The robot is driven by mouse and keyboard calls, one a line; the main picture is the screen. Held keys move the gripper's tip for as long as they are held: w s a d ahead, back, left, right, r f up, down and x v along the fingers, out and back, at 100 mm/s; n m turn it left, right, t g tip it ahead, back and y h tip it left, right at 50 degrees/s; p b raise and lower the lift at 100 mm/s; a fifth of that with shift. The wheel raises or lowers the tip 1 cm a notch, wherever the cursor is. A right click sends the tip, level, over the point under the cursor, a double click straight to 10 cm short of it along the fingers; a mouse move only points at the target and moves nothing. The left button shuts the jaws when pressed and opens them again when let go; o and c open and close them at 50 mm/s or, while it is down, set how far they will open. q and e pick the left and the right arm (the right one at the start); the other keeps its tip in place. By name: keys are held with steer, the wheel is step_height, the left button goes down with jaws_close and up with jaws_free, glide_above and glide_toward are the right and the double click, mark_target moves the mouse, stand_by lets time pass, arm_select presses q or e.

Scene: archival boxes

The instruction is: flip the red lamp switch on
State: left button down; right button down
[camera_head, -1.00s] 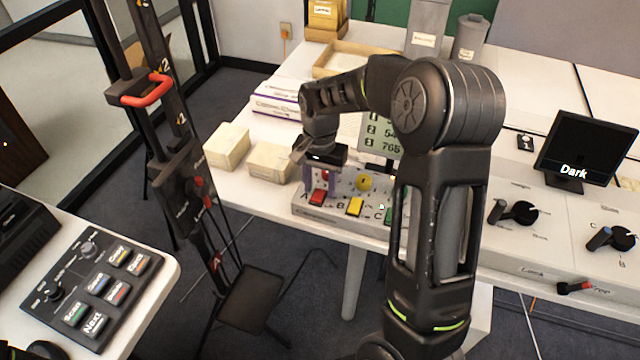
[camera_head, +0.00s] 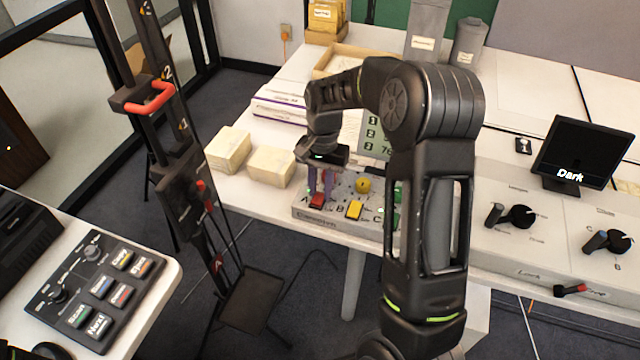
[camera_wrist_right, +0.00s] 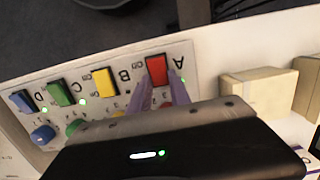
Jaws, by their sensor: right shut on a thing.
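A sloped control box (camera_head: 320,221) stands on the white table's front edge. It carries a row of square coloured switches marked with letters. The red switch (camera_head: 317,201), by the letter A, is at the row's left end; it also shows in the wrist view (camera_wrist_right: 156,69). My right gripper (camera_head: 319,191) reaches down from above, its two purple fingers on either side of the red switch, shut on it. In the wrist view the fingertips (camera_wrist_right: 160,80) flank its lower edge. Which way the switch is tipped I cannot tell. My left gripper is out of view.
Yellow (camera_head: 355,209) and green switches sit right of the red one, with a round yellow knob (camera_head: 363,185) behind. Two pale boxes (camera_head: 270,166) stand to the left. A screen (camera_head: 585,152) reading "Dark" stands at right. A black stand rises at left.

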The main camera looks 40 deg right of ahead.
mark_target(322, 194)
stand_by(0.3)
steer(key=c, duration=1.2)
jaws_free()
steer(key=shift+w, duration=0.1)
step_height(322, 194, up, 8)
steer(key=d, duration=0.1)
steer(key=shift+w+f+b, duration=0.2)
steer(key=shift+w+b, duration=0.05)
steer(key=shift+b, duration=0.05)
